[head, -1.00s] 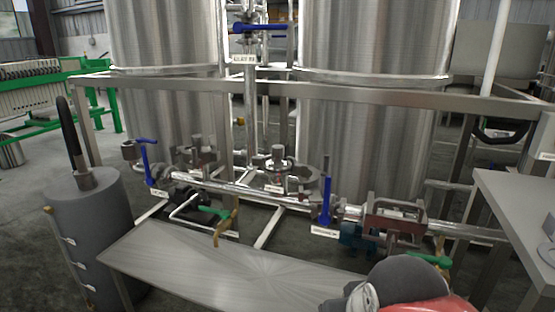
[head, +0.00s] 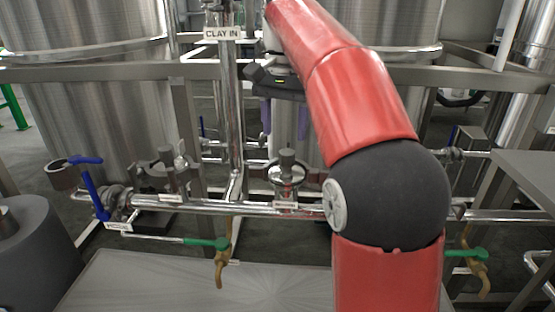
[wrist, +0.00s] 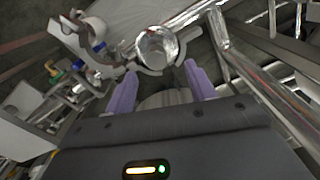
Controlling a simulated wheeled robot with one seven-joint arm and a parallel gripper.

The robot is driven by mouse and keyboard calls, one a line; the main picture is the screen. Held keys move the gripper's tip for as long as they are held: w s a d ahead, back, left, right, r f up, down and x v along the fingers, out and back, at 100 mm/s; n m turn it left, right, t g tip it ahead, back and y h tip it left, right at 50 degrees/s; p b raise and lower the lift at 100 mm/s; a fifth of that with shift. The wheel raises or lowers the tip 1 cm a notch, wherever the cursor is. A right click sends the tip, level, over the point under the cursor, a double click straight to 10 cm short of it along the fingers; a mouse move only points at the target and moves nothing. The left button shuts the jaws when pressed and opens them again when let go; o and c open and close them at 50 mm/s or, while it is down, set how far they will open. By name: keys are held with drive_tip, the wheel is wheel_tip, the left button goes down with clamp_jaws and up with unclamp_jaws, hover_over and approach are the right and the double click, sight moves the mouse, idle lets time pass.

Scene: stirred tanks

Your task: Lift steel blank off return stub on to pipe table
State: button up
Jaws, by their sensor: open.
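My gripper (head: 284,122) is open, with its two purple fingers pointing down. In the head view it hangs above a stub on the pipe run. A grey steel piece with a knob (head: 287,157), which looks like the steel blank, sits on this stub (head: 286,184). The fingers look clear of it. In the wrist view a shiny round steel top (wrist: 157,47) lies just beyond and between the fingertips (wrist: 160,72), with a curved grey bracket partly around it. A bare steel table (head: 190,285) is in front; I cannot tell whether it is the pipe table.
Another steel table (head: 535,170) stands at the right. A blue-handled valve (head: 90,188) is at the left, and green-handled taps (head: 207,243) hang below the pipe. A frame rail (head: 110,70) crosses behind. A grey cylinder (head: 35,255) stands at the lower left.

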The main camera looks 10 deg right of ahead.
sight(287, 151)
drive_tip(key=f, duration=0.4)
drive_tip(key=f+b, duration=0.1)
drive_tip(key=f, duration=0.2)
drive_tip(key=shift+s+d+f, duration=0.1)
drive_tip(key=shift+s+d, duration=0.1)
drive_tip(key=shift+d, duration=0.1)
drive_tip(key=shift+c, duration=0.3)
clamp_jaws()
